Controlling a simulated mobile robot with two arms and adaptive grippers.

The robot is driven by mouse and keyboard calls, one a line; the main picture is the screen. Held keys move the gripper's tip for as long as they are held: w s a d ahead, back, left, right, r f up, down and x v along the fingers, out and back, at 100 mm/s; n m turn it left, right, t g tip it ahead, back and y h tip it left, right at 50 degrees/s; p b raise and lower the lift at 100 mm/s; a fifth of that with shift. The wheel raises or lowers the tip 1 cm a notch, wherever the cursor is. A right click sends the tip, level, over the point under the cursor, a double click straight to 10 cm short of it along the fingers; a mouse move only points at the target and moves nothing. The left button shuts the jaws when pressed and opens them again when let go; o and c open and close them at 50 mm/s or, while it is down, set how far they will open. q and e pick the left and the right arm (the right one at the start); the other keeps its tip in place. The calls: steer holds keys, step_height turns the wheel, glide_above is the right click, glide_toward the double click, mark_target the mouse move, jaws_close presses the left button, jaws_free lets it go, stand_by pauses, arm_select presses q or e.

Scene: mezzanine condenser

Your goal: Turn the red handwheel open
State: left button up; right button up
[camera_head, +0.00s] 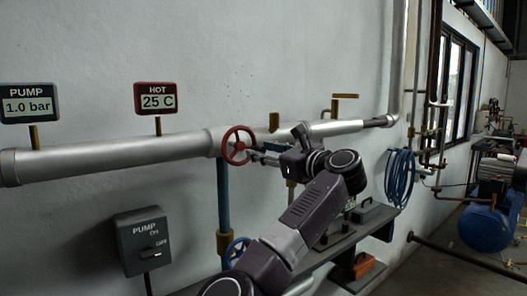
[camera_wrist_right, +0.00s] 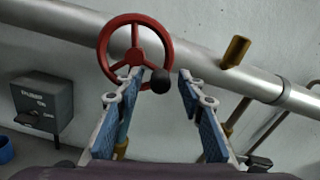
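The red handwheel (camera_head: 238,145) sits on the silver pipe in the middle of the head view. My right gripper (camera_head: 254,156) is just right of the wheel. I cannot tell whether a finger touches the wheel or knob. My left gripper is not in view.
The silver pipe (camera_head: 110,157) runs along the wall, with a PUMP gauge (camera_head: 30,103) and a HOT gauge (camera_head: 155,98) above. A grey pump switch box (camera_head: 143,240) is lower left. A blue handwheel (camera_head: 236,250) is below. A blue hose (camera_head: 399,177) hangs at right.

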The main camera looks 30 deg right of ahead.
jaws_close()
